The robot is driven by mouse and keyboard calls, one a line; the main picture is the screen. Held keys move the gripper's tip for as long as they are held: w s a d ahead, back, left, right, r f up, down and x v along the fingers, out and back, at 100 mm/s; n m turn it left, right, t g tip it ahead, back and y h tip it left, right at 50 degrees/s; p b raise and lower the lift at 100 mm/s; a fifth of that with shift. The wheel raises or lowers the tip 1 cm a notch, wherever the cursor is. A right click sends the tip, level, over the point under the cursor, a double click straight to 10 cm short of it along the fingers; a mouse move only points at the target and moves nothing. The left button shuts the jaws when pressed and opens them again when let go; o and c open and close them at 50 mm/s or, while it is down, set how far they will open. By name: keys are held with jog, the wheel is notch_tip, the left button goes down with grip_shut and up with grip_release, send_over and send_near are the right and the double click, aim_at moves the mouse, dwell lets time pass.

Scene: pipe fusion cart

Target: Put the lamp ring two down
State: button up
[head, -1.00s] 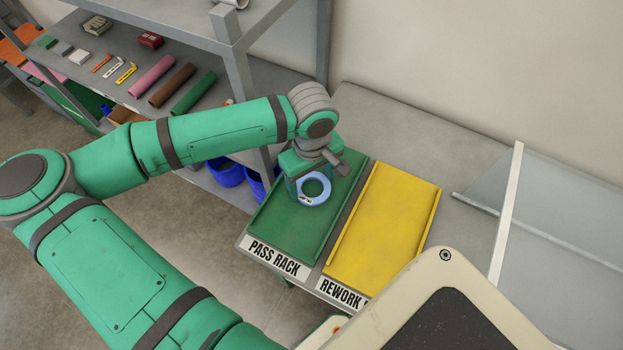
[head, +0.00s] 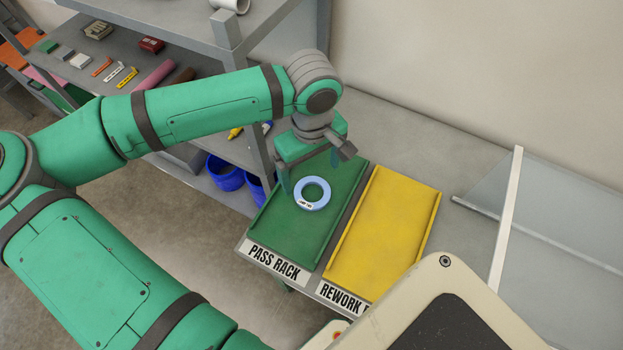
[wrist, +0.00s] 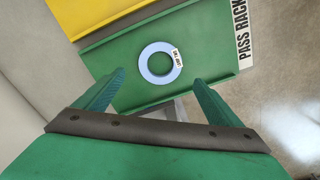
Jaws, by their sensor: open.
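The lamp ring (head: 312,183) is a light blue ring with a small white label, lying flat on the green tray marked PASS RACK (head: 300,232). It also shows in the wrist view (wrist: 146,62), on the green tray (wrist: 110,60). My gripper (head: 310,172) is open and empty above the ring, apart from it. In the wrist view, the two fingers (wrist: 158,86) stand wide apart, with the ring beyond their tips. The print on the label is too small to read surely.
A yellow tray (head: 385,230) marked REWORK lies just right of the green one and is empty. A grey shelf unit (head: 235,65) stands behind and left. Blue bins (head: 225,175) sit below it. A clear panel with a white edge (head: 506,220) stands at the right.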

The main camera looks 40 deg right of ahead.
notch_tip(320, 180, up, 5)
jog(key=shift+r, duration=0.1)
jog(key=shift+w, duration=0.1)
dwell(0.6)
